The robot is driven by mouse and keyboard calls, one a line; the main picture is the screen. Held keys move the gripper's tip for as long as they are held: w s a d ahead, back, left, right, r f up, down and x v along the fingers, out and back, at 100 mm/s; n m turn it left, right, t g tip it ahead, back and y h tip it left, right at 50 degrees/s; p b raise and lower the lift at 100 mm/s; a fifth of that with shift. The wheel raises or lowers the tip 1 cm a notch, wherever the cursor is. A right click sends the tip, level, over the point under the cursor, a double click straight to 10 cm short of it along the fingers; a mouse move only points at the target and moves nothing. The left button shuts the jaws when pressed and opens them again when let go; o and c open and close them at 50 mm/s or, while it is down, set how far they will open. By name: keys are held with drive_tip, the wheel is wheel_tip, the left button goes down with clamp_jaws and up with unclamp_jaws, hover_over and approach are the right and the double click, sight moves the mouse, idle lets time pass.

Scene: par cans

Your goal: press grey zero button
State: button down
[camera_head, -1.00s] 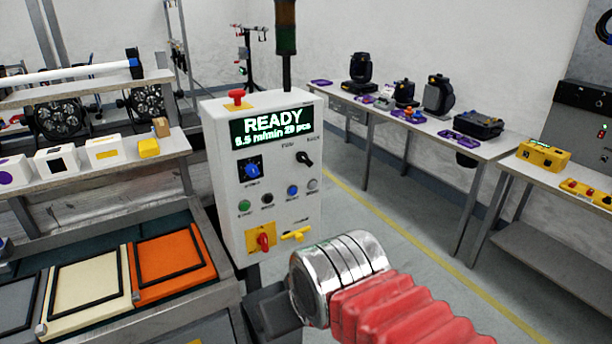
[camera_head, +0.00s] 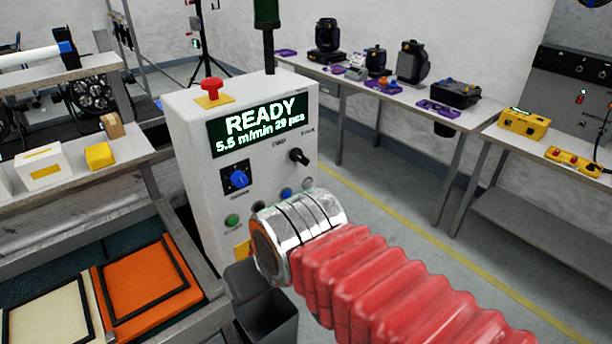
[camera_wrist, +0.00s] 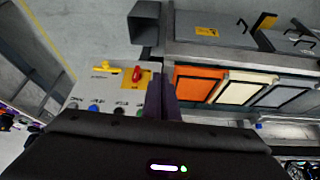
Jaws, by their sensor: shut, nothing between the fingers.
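The white control box (camera_head: 240,140) stands in the middle of the head view, with a lit READY screen (camera_head: 258,124). The grey button (camera_head: 308,184) is at the right end of its lower button row, just above my silver wrist. It also shows in the wrist view (camera_wrist: 72,105), at the left end of the row. The blue button (camera_head: 286,194) and green button (camera_head: 232,220) are in the same row. My gripper (camera_wrist: 161,80) is shut and empty. In the wrist view its fingers overlap the panel edge near the red knob (camera_wrist: 137,74), right of the grey button. My arm hides it in the head view.
A red mushroom button (camera_head: 211,86) tops the box, and a blue dial (camera_head: 238,179) sits above the row. Orange and cream panels (camera_head: 150,290) lie at left. A dark bin (camera_head: 262,308) stands below the box. Open floor lies at right.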

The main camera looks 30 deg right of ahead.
drive_tip(key=shift+w, duration=0.25)
drive_tip(key=shift+d, duration=0.1)
drive_tip(key=w+d+f+m, duration=0.1)
drive_tip(key=w+d+m, duration=0.45)
drive_tip(key=d, duration=0.25)
drive_tip(key=w+d+m, duration=0.4)
drive_tip(key=d+m, duration=0.3)
drive_tip(key=d, duration=0.1)
drive_tip(key=s+d+r+m+t, duration=0.2)
drive_tip(key=d+r, duration=0.4)
drive_tip(key=d, duration=0.4)
drive_tip(key=m+t, duration=0.1)
drive_tip(key=m, duration=0.1)
drive_tip(key=shift+s+m+t+y, duration=0.3)
drive_tip(key=shift+s+m+t, duration=0.05)
drive_tip(key=shift+t, duration=0.05)
